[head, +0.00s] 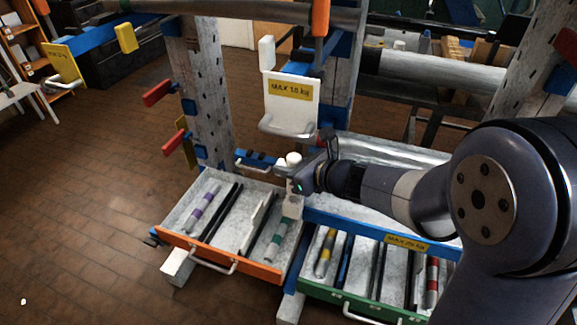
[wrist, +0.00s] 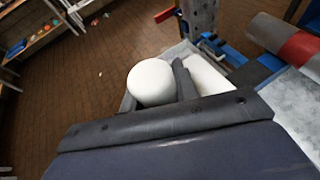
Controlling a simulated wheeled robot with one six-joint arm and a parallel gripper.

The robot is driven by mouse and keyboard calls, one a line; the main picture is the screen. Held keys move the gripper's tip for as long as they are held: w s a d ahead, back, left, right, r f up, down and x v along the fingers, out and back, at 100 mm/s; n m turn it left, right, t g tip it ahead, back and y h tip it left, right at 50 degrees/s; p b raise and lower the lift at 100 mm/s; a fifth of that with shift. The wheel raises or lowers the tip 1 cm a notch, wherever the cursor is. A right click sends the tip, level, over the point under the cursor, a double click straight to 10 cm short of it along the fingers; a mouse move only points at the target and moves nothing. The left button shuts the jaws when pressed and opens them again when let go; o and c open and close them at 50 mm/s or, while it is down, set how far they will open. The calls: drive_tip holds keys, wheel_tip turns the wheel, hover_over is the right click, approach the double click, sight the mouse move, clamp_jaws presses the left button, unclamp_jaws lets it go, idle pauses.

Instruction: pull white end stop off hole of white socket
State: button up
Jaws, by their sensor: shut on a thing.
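The white end stop (head: 293,159) has a rounded top and shows just above my gripper (head: 300,180), near the orange-fronted drawer's back right corner. My gripper is shut on it. In the wrist view the white end stop (wrist: 152,82) is a pale round cap beside a dark finger. A white block that looks like the white socket (head: 292,206) stands directly below my gripper. The gripper hides the part between end stop and block, so I cannot tell whether the end stop is in the hole.
The orange-fronted drawer (head: 222,256) and the green-fronted drawer (head: 362,306) hold striped and dark rods. A white bracket with a yellow label (head: 291,100) hangs above my gripper. A perforated post (head: 204,90) stands to the left.

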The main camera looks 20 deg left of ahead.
drive_tip(key=shift+r+p, duration=1.45)
drive_tip(key=shift+r, duration=0.55)
